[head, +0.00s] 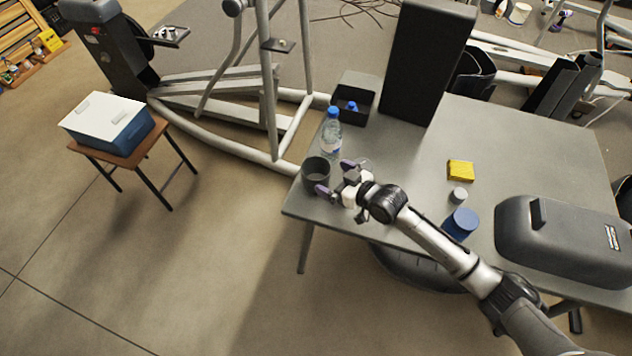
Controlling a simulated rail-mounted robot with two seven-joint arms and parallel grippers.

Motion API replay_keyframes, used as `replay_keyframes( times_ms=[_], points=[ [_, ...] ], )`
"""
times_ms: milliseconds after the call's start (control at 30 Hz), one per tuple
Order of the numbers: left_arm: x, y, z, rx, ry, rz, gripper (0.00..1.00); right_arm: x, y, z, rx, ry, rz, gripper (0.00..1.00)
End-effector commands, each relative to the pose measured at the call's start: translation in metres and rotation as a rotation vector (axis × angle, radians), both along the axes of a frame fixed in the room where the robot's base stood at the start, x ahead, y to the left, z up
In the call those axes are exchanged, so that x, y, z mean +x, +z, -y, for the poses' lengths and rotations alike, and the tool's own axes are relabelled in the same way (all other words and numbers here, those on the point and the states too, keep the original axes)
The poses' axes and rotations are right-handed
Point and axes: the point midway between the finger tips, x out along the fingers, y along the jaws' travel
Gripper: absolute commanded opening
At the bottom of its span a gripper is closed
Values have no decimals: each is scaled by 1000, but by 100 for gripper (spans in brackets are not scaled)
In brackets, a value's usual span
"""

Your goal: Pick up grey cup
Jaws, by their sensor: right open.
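The grey cup (316,174) is dark grey and stands upright near the left front corner of the grey table (400,207). My right gripper (335,177) is open, with its purple-tipped fingers at the right side of the cup. The near fingertip overlaps the cup's lower right edge in the picture; I cannot tell whether it touches. The far fingertip is to the right of the cup's rim, beyond it. My left gripper is not in view.
A water bottle (331,131) stands just behind the cup. A black bin (352,106) and a tall black panel (425,60) are further back.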

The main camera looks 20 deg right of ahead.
Motion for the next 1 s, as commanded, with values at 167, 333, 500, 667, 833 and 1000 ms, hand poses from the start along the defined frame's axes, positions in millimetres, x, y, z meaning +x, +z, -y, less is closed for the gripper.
replay_keyframes(
  times_ms=[167, 333, 500, 667, 833, 1000],
  points=[
    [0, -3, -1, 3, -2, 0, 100, 8, -3, -4, 1, 0, 0, 100],
    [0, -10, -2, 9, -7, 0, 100, 19, -8, -11, 2, 1, 0, 100],
    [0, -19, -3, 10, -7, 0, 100, 38, -15, -23, 2, 1, 0, 100],
    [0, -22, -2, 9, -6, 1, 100, 49, -18, -28, -1, -1, 1, 100],
    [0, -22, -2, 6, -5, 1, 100, 51, -18, -29, 0, 0, -1, 100],
    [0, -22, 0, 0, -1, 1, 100, 51, -18, -29, 0, 0, -1, 97]
  ],
)
